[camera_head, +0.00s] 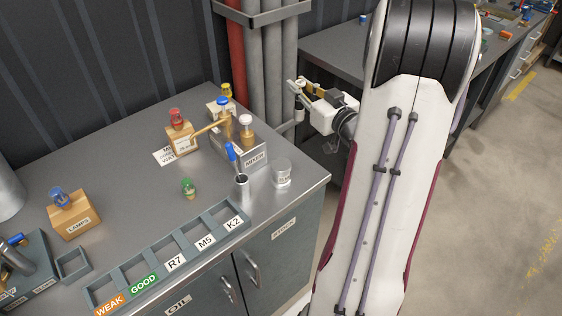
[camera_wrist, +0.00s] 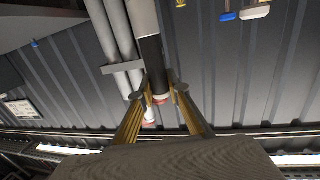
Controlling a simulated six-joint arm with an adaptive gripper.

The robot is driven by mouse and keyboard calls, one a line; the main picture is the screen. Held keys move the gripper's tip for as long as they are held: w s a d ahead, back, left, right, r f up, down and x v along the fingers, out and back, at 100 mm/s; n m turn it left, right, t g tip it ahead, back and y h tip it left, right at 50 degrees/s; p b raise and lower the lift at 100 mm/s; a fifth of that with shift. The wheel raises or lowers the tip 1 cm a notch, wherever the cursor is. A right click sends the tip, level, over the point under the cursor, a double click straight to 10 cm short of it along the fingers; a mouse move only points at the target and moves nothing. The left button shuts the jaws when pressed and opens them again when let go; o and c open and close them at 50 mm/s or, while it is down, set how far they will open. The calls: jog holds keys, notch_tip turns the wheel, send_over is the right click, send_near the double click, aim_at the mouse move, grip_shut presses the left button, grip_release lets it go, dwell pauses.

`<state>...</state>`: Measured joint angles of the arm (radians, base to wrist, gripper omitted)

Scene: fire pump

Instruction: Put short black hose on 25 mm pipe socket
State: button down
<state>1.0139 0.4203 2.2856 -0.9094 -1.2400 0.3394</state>
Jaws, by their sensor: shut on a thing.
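My gripper (camera_wrist: 160,88) shows in the wrist view with its two brass-coloured fingers on either side of the short black hose (camera_wrist: 151,58), shut on its lower part. The hose hangs roughly upright, with a reddish end near the fingertips. Its upper end meets a pale pipe (camera_wrist: 142,15) in line with it; I cannot tell whether the hose is around the pipe or only against it. No 25 mm label is readable.
Grey pipes (camera_head: 272,70) and a red pipe (camera_head: 236,50) run down the wall behind a bracket (camera_head: 265,16). The workbench (camera_head: 120,170) holds a mixer, a glass beaker (camera_head: 281,173), labelled blocks and a slotted tray (camera_head: 152,243). Bare floor lies at right.

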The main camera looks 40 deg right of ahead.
jog(key=s+a+r+n+g+y, duration=0.1)
jog(key=s+a+r+n+y, duration=0.1)
jog(key=a+y, duration=0.3)
jog(key=s+a+r+n+y, duration=0.2)
jog(key=s+a+n+y, duration=0.1)
jog(key=a+n+y, duration=0.2)
jog(key=shift+s+a+n+g+y, duration=0.2)
jog(key=shift+a+n+g+y, duration=0.15)
jog(key=shift+a+y, duration=0.25)
jog(key=shift+f, duration=0.1)
notch_tip(320, 180, down, 6)
dwell(0.4)
jog(key=shift+f, duration=0.15)
jog(key=shift+f, duration=1.8)
jog(key=shift+f, duration=0.15)
